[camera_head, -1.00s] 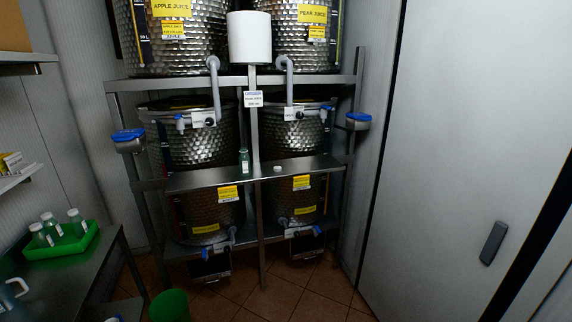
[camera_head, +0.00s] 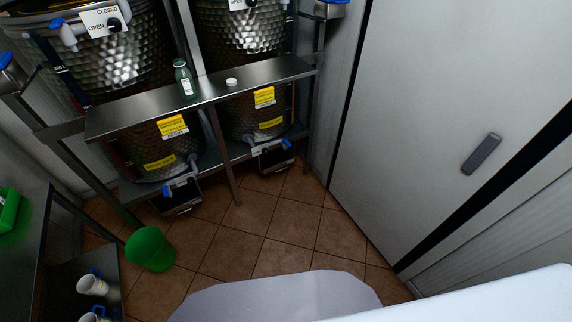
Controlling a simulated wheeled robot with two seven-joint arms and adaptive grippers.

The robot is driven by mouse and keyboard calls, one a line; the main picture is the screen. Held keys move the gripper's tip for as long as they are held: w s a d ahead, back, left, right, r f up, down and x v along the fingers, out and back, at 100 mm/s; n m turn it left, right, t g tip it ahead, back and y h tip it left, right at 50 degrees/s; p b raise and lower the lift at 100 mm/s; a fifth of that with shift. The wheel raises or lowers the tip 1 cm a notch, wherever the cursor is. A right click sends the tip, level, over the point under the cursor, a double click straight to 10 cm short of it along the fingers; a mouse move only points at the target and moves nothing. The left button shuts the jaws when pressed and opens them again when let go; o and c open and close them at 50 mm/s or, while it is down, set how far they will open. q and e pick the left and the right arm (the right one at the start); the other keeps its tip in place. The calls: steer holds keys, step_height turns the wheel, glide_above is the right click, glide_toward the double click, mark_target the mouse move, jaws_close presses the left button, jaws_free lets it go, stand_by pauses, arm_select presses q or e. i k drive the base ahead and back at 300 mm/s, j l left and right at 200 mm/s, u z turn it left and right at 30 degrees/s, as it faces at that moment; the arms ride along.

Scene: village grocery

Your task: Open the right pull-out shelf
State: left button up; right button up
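The right pull-out shelf appears to be the small dark tray (camera_head: 276,160) under the blue-handled tap of the right lower steel tank (camera_head: 243,70). It looks pushed in beneath the rack's lower shelf. A similar dark tray (camera_head: 177,200) sits under the left lower tank (camera_head: 125,65). Neither of my grippers is in view, so nothing is seen touching the trays.
A green bottle (camera_head: 184,78) and a white lid (camera_head: 231,82) rest on the steel ledge (camera_head: 150,107). A green bin (camera_head: 150,248) stands on the floor. White cups (camera_head: 92,285) sit lower left. A grey door (camera_head: 430,120) is at right.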

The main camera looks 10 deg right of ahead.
mark_target(277, 158)
steer(key=i+l+z, duration=0.15)
steer(key=i, duration=0.35)
steer(key=i+l+z, duration=0.1)
steer(key=i+l, duration=0.15)
steer(key=i, duration=0.2)
steer(key=i+l+z, duration=0.15)
steer(key=i, duration=0.35)
